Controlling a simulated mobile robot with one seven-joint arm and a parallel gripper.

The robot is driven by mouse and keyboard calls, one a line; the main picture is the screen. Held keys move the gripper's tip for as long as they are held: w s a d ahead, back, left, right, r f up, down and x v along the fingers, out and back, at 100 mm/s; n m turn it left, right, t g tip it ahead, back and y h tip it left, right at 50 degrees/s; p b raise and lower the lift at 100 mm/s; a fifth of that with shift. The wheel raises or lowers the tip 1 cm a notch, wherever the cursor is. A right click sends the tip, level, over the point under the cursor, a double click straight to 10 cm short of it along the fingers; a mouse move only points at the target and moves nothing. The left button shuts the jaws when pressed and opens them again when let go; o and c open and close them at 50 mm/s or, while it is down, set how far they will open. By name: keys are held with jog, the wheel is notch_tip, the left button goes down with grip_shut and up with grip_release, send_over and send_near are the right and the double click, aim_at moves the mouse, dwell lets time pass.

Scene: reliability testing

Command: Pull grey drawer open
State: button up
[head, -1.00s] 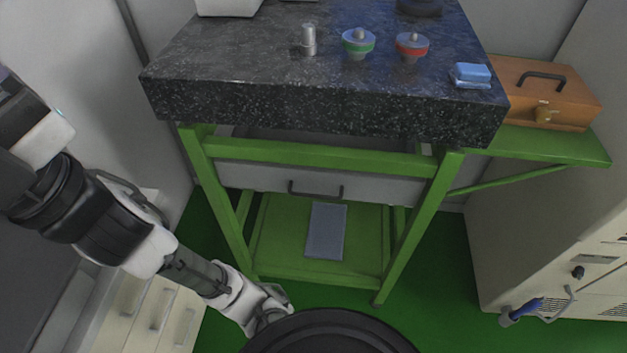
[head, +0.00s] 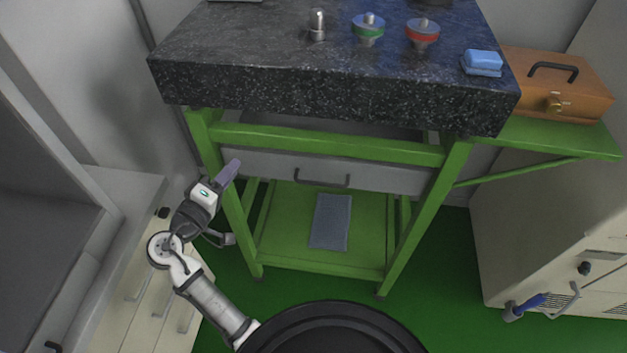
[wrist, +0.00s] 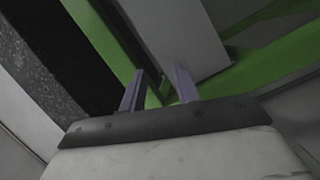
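The grey drawer (head: 385,178) sits under the black speckled stone top, inside the green table frame, and looks shut in the head view. Its dark handle (head: 322,184) is at the middle of its front. My gripper (head: 232,168) is left of the drawer, by the table's left front leg, apart from the handle. In the wrist view, the two purple fingers (wrist: 158,88) stand apart with nothing between them. The grey panel ahead of them, likely the drawer front (wrist: 180,40), shows beside green bars. The handle is not visible in the wrist view.
The stone top (head: 330,85) carries a metal cylinder (head: 317,25), green-ringed and red-ringed knobs and a blue block (head: 483,62). A brown box (head: 560,85) stands on the green side shelf. A beige cabinet (head: 130,290) stands close to my arm. The floor before the table is free.

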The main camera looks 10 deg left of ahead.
aim_at(314, 183)
jog(key=s+d+f+m+g+h, duration=0.3)
jog(key=s+d+f+h, duration=0.3)
jog(key=d+h, duration=0.3)
jog(key=shift+g, duration=0.3)
jog(key=p+x, duration=0.1)
jog(key=x, duration=0.3)
jog(key=p+x, duration=0.1)
jog(key=x, duration=0.3)
jog(key=p+x, duration=0.1)
jog(key=x, duration=0.3)
jog(key=shift+w+r+p, duration=0.15)
jog(key=shift+r+p, duration=0.2)
jog(key=shift+w+d, duration=0.45)
jog(key=shift+w, duration=0.1)
jog(key=shift+c, duration=0.2)
grip_shut()
